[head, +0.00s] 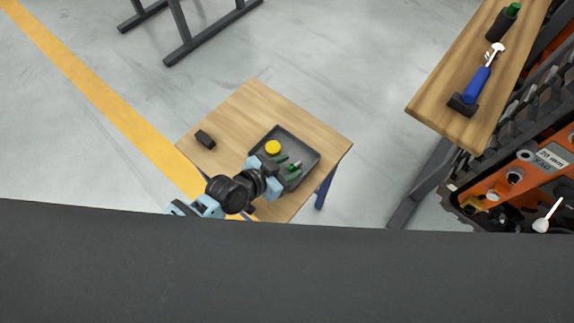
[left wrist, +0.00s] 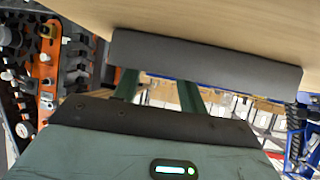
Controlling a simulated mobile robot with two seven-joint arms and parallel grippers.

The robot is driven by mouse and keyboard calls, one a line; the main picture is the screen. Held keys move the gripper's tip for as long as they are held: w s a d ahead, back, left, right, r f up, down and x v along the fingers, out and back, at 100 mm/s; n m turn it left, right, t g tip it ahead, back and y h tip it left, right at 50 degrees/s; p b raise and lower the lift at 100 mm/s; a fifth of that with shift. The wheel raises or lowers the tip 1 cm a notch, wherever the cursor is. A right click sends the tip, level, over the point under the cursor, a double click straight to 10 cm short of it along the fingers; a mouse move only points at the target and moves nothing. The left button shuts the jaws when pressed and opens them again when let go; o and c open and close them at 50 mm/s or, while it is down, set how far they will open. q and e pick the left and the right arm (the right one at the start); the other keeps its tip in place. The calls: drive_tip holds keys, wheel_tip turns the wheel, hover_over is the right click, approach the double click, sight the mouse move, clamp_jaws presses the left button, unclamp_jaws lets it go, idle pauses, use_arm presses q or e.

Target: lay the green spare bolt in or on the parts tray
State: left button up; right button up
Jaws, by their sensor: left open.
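The parts tray (head: 307,150), dark grey with a raised rim, lies on a small wooden table in the head view. A small green piece with a pale end, which looks like the green spare bolt (head: 296,164), shows inside the tray. My left gripper (head: 288,166) is open, with its green fingers over the tray on either side of this piece. I cannot tell whether they touch it. In the left wrist view the tray wall (left wrist: 205,62) hides the fingertips, and the bolt is not visible. My right gripper is not in view.
A yellow round thing (head: 272,147) lies in the tray. A dark block (head: 205,139) sits at the table's left. A wooden shelf (head: 440,87) at the right bears a blue-handled tool (head: 477,86) and a dark green-topped item (head: 503,22). Floor is open behind the table.

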use_arm(q)
drive_tip(key=shift+p+v, duration=0.5)
drive_tip(key=shift+v, duration=3.45)
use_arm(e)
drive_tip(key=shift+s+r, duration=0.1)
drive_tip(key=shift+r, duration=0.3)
use_arm(q)
drive_tip(key=shift+d, duration=0.1)
drive_tip(key=shift+s, duration=0.3)
drive_tip(key=s+a+r+n+y+p, duration=0.1)
drive_tip(key=s+a+n+y+p, duration=0.2)
drive_tip(key=s+a, duration=0.3)
drive_tip(key=s+a+r+n+y+p, duration=0.1)
drive_tip(key=s+a+n+y+p, duration=0.3)
drive_tip(key=s, duration=1.3)
drive_tip(key=a+p, duration=0.2)
drive_tip(key=a, duration=0.1)
drive_tip(key=shift+s+r+t, duration=0.25)
drive_tip(key=shift+s+t, duration=0.05)
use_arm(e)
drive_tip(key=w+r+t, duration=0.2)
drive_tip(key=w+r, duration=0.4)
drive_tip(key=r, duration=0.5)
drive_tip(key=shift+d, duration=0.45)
